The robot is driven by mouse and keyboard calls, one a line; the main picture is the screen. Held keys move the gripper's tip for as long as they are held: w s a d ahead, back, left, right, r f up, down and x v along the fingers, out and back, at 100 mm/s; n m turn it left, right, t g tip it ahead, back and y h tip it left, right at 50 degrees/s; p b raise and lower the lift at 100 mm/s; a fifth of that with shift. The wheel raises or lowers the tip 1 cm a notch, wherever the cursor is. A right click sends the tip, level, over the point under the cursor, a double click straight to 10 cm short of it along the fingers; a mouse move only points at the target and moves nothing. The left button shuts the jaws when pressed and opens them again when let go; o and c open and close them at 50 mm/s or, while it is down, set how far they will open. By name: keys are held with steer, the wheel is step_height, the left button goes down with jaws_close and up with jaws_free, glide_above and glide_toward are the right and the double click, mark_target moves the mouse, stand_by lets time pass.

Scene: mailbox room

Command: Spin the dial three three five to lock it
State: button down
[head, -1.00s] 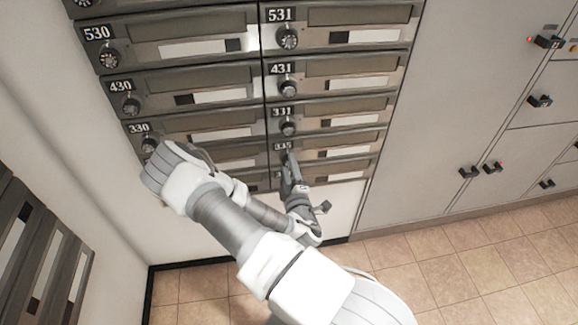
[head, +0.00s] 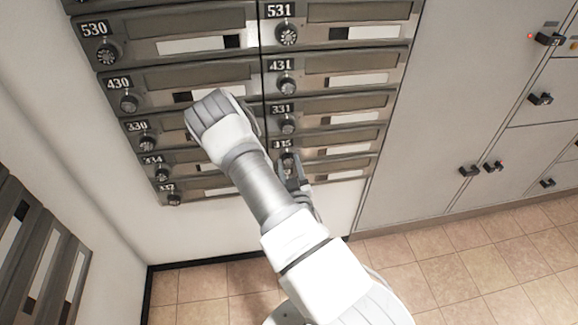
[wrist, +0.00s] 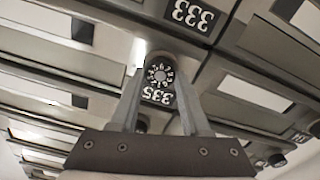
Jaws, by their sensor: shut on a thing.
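The 335 dial (wrist: 160,74) is a round black knob with white marks around a grey centre. Its black 335 plate (wrist: 158,96) reads upside down in the wrist view. In the head view the same plate (head: 282,144) is small and the dial is partly hidden by my gripper (head: 289,165). In the wrist view my gripper (wrist: 159,82) has one finger on each side of the dial and is shut on it. Where the dial points is too small to read.
The 330 dial (head: 147,143) and lower boxes are on the left. Grey lockers (head: 440,120) with black handles stand on the right. The tiled floor (head: 470,260) is clear.

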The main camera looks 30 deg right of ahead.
steer(key=shift+d+m, duration=0.1)
steer(key=shift+m, duration=0.6)
steer(key=shift+c, duration=1.9)
jaws_free()
steer(key=shift+s, duration=0.1)
